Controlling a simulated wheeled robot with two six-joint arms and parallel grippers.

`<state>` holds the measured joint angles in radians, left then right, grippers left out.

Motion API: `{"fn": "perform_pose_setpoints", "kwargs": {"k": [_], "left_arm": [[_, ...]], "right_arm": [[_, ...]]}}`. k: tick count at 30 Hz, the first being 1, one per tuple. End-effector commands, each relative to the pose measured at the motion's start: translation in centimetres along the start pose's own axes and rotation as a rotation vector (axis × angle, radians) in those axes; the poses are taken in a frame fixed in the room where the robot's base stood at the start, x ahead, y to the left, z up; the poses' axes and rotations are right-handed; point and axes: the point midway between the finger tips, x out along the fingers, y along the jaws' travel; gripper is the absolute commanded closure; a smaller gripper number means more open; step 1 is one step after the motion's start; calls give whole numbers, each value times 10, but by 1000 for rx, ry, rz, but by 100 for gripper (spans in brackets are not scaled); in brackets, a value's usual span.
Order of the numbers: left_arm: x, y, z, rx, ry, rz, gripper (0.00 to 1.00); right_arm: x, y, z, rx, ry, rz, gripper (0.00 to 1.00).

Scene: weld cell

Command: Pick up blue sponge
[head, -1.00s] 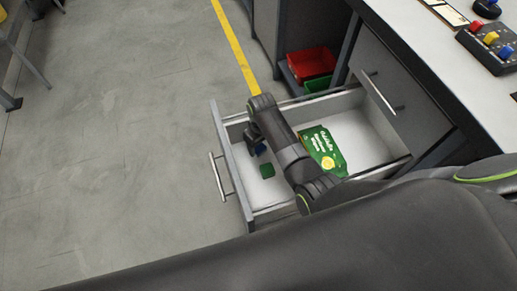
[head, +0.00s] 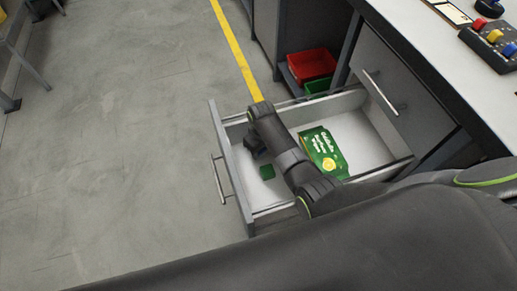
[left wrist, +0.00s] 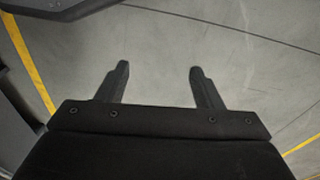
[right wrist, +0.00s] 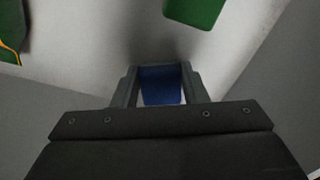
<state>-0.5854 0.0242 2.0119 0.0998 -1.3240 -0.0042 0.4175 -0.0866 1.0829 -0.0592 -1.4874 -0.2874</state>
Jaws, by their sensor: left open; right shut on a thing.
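The blue sponge (right wrist: 161,86) is between the fingers of my right gripper (right wrist: 160,72) in the right wrist view, and the fingers are shut on it. In the head view my right gripper (head: 254,148) is inside the open drawer (head: 234,172), near its front panel, and the arm hides most of the sponge. A green block-like piece (head: 267,172) lies on the drawer floor close to the gripper; it also shows in the right wrist view (right wrist: 196,10). My left gripper (left wrist: 160,85) is open and empty above the grey floor.
A green packet with a yellow emblem (head: 323,152) lies in the drawer to the right of my arm. A red bin (head: 311,64) and a green bin (head: 317,85) stand on a shelf behind. The worktop (head: 440,60) is at the right. Open floor lies to the left.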

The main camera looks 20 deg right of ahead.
Motion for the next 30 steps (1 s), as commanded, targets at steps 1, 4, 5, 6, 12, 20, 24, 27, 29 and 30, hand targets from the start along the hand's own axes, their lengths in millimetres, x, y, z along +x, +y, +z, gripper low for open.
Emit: {"fn": "perform_pose_setpoints", "kwargs": {"k": [1,4,5,6,12,20,24,27,29,30], "left_arm": [[0,0,0,0,0,0,39],[0,0,0,0,0,0,39],[0,0,0,0,0,0,39],[0,0,0,0,0,0,39],[-2,-1,0,0,-1,-7,39],[28,-10,9,7,-36,-33,39],[47,-15,14,13,-35,-46,39],[59,-19,18,17,-34,-53,39],[65,-21,20,19,-33,-57,39],[69,-22,22,20,-32,-60,39]], "right_arm": [[0,0,0,0,0,0,85],[0,0,0,0,0,0,86],[0,0,0,0,0,0,86],[-1,0,0,0,0,0,86],[-10,0,0,0,1,0,86],[-42,0,-1,0,2,1,86],[-62,0,-1,0,2,0,86],[-74,0,0,0,1,0,86],[-80,0,0,0,2,0,86],[-84,0,-1,0,2,0,86]]}}
